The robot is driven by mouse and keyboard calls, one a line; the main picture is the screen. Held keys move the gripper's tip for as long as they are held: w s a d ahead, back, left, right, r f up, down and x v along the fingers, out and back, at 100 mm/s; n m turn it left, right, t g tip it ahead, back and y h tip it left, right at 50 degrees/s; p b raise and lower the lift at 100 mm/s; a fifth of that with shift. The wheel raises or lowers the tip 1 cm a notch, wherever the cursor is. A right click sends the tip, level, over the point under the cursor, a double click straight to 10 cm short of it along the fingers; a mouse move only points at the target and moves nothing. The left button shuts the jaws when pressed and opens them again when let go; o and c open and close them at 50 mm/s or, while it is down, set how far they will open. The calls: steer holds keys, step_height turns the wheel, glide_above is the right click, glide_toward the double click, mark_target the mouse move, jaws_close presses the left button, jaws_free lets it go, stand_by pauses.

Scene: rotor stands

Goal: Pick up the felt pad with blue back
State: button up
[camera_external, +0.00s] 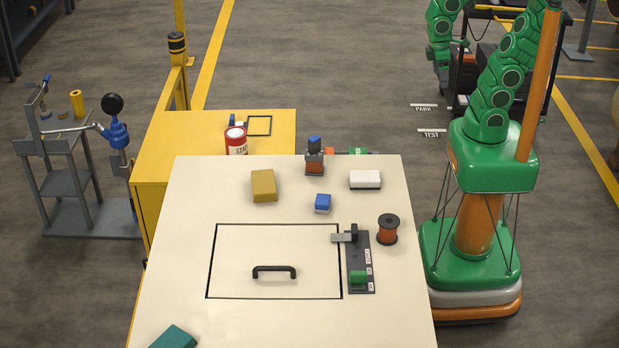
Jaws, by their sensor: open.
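The felt pad with blue back (322,203) is a small block, blue on top with a pale lower layer. It lies on the cream tabletop (200,270), right of centre and above the hatch outline. My gripper (443,80) hangs at the upper right, beyond the table and far from the pad. It is open, small in the view, and I see nothing held in it. Part of my arm runs out of the top of the picture.
A latch plate (360,262) and black handle (274,271) are nearer.

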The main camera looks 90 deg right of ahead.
steer(key=w+a+r+n+t+h, duration=0.1)
steer(key=w+a+n+t+h, duration=0.2)
steer(key=w, duration=0.8)
steer(key=w+a+r+n+t+h, duration=0.15)
steer(key=w+n, duration=0.25)
steer(key=w, duration=0.7)
steer(key=w+a+n+t+h, duration=0.3)
steer(key=w+a+n, duration=0.45)
steer(key=w, duration=0.25)
steer(key=n+t+y, duration=0.6)
steer(key=n+t, duration=0.1)
steer(key=n, duration=1.2)
glide_toward(328, 199)
steer(key=x, duration=0.3)
steer(key=shift+f, duration=0.4)
steer(key=shift+r+x, duration=0.15)
steer(key=shift+x, duration=1.75)
steer(key=shift+r+x, duration=0.15)
steer(key=shift+x, duration=1.8)
steer(key=shift+w, duration=0.15)
steer(key=shift+c, duration=0.2)
